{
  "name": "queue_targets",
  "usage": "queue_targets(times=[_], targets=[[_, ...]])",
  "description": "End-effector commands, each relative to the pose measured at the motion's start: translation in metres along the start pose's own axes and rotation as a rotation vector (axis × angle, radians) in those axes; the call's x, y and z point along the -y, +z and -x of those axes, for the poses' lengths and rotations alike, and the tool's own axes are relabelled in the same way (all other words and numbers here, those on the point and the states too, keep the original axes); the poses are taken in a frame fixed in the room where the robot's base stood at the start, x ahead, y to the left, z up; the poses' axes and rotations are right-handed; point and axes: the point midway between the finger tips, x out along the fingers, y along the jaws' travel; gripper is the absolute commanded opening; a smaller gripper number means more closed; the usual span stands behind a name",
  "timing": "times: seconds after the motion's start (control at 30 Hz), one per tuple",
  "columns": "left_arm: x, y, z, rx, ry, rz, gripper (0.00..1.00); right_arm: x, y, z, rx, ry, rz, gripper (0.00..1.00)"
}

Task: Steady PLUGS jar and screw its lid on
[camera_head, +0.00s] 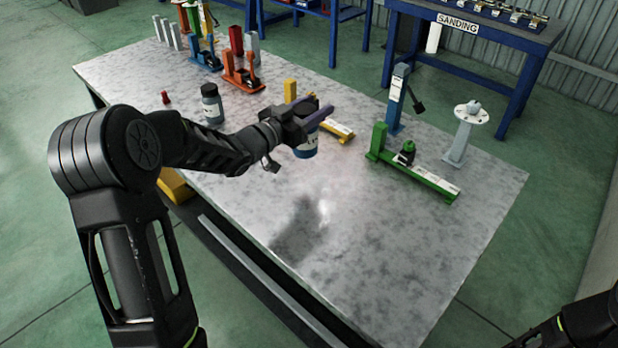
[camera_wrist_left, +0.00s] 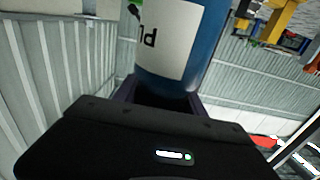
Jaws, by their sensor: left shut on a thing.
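My left gripper (camera_head: 309,117) is shut on a blue jar (camera_head: 306,146) with a white label and holds it above the table. Another jar (camera_head: 212,104), blue with a white label and a dark top, stands upright on the table to the left of the gripper. I cannot read its label. My right arm shows only at the bottom right corner; its gripper is not visible.
The grey table (camera_head: 400,265) is clear at its front and right. A green fixture (camera_head: 420,177), a blue post (camera_head: 397,98) and a white round-topped stand (camera_head: 464,130) are at the right. Orange fixtures (camera_head: 240,76) and a small red piece (camera_head: 165,97) are at the left.

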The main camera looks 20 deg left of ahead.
Motion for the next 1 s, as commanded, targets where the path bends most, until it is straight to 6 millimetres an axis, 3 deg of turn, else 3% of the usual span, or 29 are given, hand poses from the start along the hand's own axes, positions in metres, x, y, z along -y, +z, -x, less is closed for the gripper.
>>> queue_targets(times=[0.47, 0.8, 1.0], targets=[[0.005, -0.002, -0.002, 0.0, -0.002, 0.0, 0.0, 0.0, 0.0, 0.001, 0.0, 0.0, 0.002, 1.0], [0.005, 0.046, -0.002, 0.003, -0.001, 0.002, 0.0, 0.003, 0.001, 0.008, 0.002, 0.002, 0.0, 1.0], [0.005, 0.055, -0.002, -0.001, -0.002, -0.002, 0.0, 0.002, 0.001, 0.008, 0.003, 0.003, -0.001, 1.0]])
